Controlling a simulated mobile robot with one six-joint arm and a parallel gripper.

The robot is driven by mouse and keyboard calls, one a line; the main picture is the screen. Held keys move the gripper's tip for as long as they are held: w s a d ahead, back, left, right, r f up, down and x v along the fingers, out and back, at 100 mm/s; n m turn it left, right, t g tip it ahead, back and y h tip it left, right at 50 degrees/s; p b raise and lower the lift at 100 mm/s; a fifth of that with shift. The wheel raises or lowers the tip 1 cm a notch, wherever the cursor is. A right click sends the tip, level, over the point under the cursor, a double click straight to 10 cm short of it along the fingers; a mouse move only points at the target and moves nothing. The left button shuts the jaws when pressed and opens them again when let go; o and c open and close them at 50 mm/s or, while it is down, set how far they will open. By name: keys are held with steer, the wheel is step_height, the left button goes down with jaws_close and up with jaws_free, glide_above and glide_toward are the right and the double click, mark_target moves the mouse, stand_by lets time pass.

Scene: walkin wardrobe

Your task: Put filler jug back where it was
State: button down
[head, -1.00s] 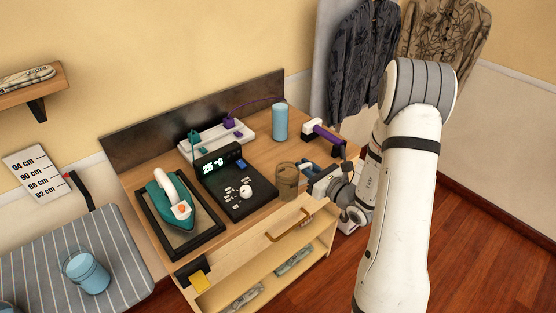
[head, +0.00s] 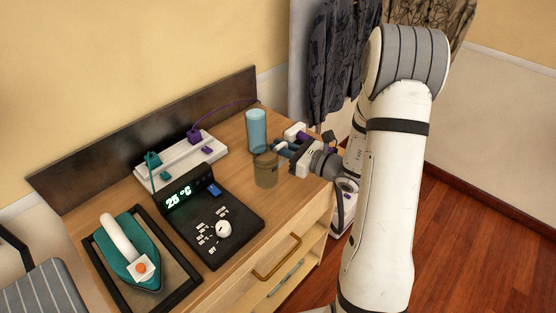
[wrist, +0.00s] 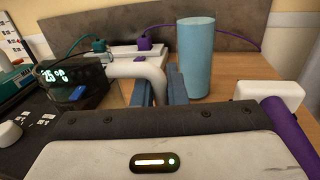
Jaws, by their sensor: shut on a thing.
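The filler jug (head: 265,171) is a see-through brownish cup in the head view, over the right part of the wooden desk. My gripper (head: 281,150) reaches in from the right and is shut on the jug's handle. In the wrist view, a pale curved handle (wrist: 148,69) runs between the two blue fingers (wrist: 160,92). The jug's clear body is hard to make out there. I cannot tell whether its base touches the desk.
A blue cylinder (head: 257,131) stands just behind the jug. A black control panel (head: 222,232), a power strip (head: 181,158) and a teal iron (head: 128,257) occupy the left. A purple-handled tool (wrist: 288,130) lies close on the right. Bare desk (head: 241,181) shows left of the jug.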

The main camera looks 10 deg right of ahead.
steer(key=shift+a+f, duration=0.1)
steer(key=shift+f, duration=1.95)
steer(key=shift+f, duration=0.25)
steer(key=c, duration=1.5)
jaws_free()
steer(key=shift+r, duration=0.1)
steer(key=shift+o, duration=0.2)
